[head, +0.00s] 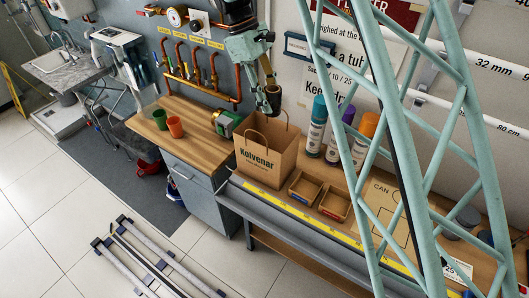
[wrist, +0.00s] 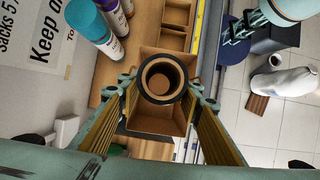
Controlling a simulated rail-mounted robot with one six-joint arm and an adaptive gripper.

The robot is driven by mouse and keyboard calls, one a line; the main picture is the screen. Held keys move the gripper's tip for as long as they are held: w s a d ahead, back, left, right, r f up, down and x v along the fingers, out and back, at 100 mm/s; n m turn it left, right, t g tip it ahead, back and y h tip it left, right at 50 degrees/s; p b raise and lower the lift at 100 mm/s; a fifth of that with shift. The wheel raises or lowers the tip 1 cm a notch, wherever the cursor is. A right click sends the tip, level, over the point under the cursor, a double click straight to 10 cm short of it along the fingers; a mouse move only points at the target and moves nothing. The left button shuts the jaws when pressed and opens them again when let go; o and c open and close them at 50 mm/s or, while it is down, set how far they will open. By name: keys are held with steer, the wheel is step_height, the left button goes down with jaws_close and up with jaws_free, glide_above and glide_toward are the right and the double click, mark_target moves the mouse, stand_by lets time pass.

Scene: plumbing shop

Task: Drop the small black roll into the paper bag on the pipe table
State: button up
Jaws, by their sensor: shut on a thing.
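The small black roll (wrist: 144,82) is held between the two fingers of my gripper (wrist: 162,84) in the wrist view, its round hole facing the camera. The brown paper bag (wrist: 152,126) lies open behind and below it in that view. In the head view, the bag (head: 262,160), marked "Kolvenar", stands upright with its handles raised. My gripper (head: 271,92) points down above the bag's mouth, shut on the roll (head: 273,99), which is apart from the bag's rim.
Spray cans (head: 316,128) and small open cardboard trays (head: 304,188) stand right of the bag. Copper pipes (head: 190,85) run along the wall behind.

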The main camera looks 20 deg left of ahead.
steer(key=shift+f, duration=0.15)
steer(key=shift+f+b, duration=1.7)
steer(key=shift+f, duration=1.15)
steer(key=o, duration=1)
steer(key=shift+v, duration=6)
steer(key=shift+d, duration=0.1)
